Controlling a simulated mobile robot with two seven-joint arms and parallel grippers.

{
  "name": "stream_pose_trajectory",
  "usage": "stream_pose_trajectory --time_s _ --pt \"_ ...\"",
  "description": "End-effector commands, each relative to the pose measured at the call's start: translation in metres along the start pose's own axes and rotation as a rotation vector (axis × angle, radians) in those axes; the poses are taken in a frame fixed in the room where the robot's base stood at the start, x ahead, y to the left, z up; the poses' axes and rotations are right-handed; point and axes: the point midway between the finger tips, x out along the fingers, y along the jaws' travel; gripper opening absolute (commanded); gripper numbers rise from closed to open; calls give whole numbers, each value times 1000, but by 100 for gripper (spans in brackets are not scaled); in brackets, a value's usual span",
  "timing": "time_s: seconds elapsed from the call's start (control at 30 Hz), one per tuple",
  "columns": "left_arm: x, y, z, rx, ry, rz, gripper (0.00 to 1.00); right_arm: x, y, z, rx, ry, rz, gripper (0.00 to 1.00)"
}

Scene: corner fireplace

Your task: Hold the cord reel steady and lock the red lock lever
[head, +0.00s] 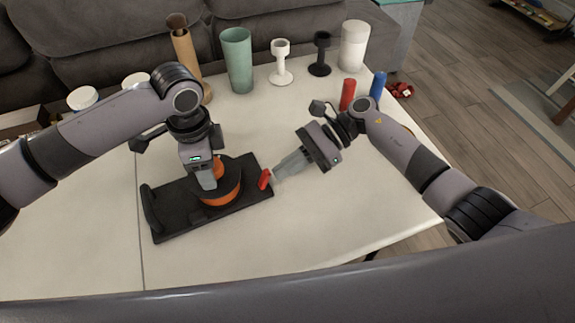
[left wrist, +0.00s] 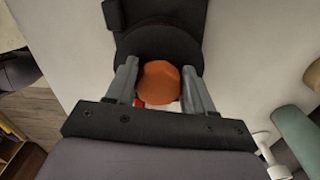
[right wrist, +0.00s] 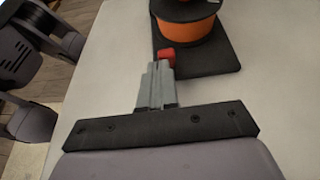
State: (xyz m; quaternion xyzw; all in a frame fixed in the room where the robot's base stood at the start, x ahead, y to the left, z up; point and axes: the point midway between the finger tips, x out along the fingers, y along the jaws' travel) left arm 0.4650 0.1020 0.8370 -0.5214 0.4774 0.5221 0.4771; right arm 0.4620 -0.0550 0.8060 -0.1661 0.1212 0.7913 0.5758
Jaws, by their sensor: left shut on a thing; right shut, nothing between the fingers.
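The cord reel (head: 222,196), with an orange drum and black flange, sits on a black base plate (head: 168,226) on the table. My left gripper (head: 208,184) comes down from above and is shut on the reel's orange top knob (left wrist: 160,83), between its fingers in the left wrist view. The red lock lever (head: 264,179) stands at the right end of the base plate. My right gripper (head: 277,175) is shut and empty, its tips right beside the lever. In the right wrist view, the lever (right wrist: 166,57) shows just past the fingertips; whether they touch is unclear.
At the table's back stand a green cup (head: 237,60), a white goblet (head: 281,62), a black goblet (head: 320,54) and a white cylinder (head: 353,46). Red (head: 347,94) and blue (head: 377,86) cylinders stand behind my right arm. The front table surface is clear.

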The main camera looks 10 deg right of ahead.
Motion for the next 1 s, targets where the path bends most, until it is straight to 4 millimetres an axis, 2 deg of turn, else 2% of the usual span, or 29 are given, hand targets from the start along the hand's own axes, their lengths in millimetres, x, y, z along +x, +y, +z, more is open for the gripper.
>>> stream_pose_trajectory --time_s 0.63,1.0 --pt "-1 0 -1 0 2 -2 2 2 0 10 -4 132 2 0" --pt "-1 0 -1 1 3 -2 2 12 0 27 -9 387 3 0"
